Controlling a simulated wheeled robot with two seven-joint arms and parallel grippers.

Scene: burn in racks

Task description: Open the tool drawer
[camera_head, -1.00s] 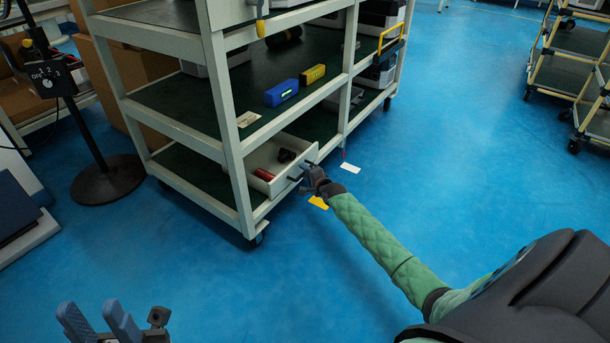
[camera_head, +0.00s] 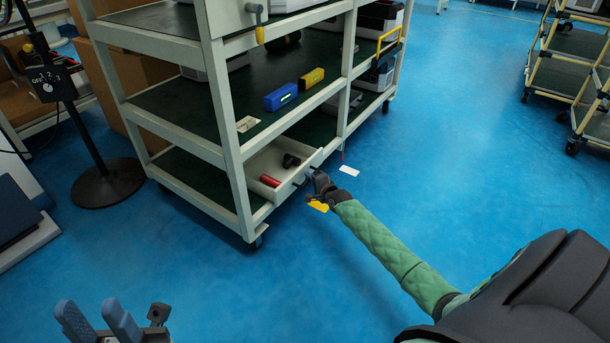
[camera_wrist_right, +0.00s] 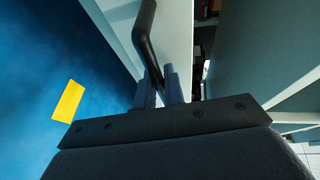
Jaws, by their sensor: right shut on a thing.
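The tool drawer (camera_head: 283,191) is a pale tray low on the near side of the grey shelf cart (camera_head: 233,160). It stands pulled out, and a red item (camera_head: 270,181) and a dark item (camera_head: 291,160) show inside. My right gripper (camera_head: 311,178) is at the drawer's front. In the right wrist view its fingers (camera_wrist_right: 160,88) are shut on the dark bar handle (camera_wrist_right: 145,38), with the pale drawer front beside it. My left gripper (camera_head: 92,311) is at the bottom left, empty, its two blue fingers apart, far from the drawer.
A blue box (camera_head: 280,97) and a yellow box (camera_head: 312,78) lie on the shelf above the drawer. A black stand (camera_head: 107,182) is left of the cart. A yellow marker (camera_head: 318,206) shows by my right gripper.

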